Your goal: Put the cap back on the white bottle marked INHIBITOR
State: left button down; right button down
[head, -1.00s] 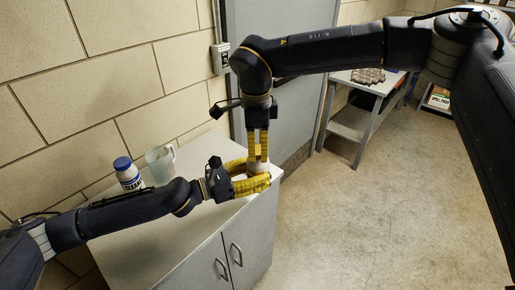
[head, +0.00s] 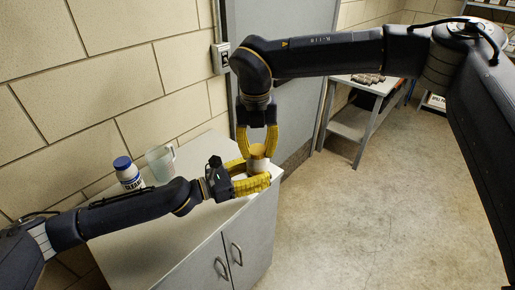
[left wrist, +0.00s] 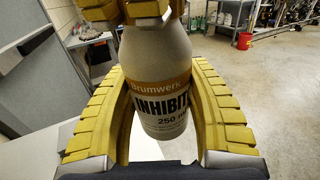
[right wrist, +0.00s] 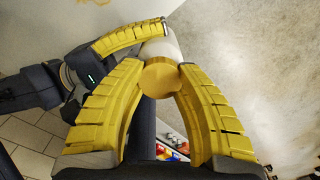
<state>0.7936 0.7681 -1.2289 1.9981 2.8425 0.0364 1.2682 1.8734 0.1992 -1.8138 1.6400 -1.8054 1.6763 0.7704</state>
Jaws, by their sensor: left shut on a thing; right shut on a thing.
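The white bottle marked INHIBITOR (left wrist: 158,75) stands upright between the fingers of my left gripper (head: 268,182), which is shut on it. Its orange band and part of the name show in the left wrist view. My right gripper (head: 257,150) comes down from above, shut on the orange-tan cap (right wrist: 161,78). In the right wrist view, the fingertips touch the cap's sides. The cap is at the top of the bottle, whose white side (right wrist: 163,48) shows beyond it. The bottle's neck is hidden, so I cannot tell how the cap is seated.
A white bottle with a blue cap (head: 122,163) and a clear jug (head: 160,163) stand at the back of the grey cabinet top (head: 190,223). A wall switch (head: 221,58) is behind. A metal side table (head: 352,126) stands further right, with open floor in front.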

jog(key=m, duration=0.3)
jog(key=shift+m, duration=0.3)
jog(key=c, duration=0.9)
grip_release()
notch_tip(320, 180, up, 12)
jog(key=shift+a, duration=0.15)
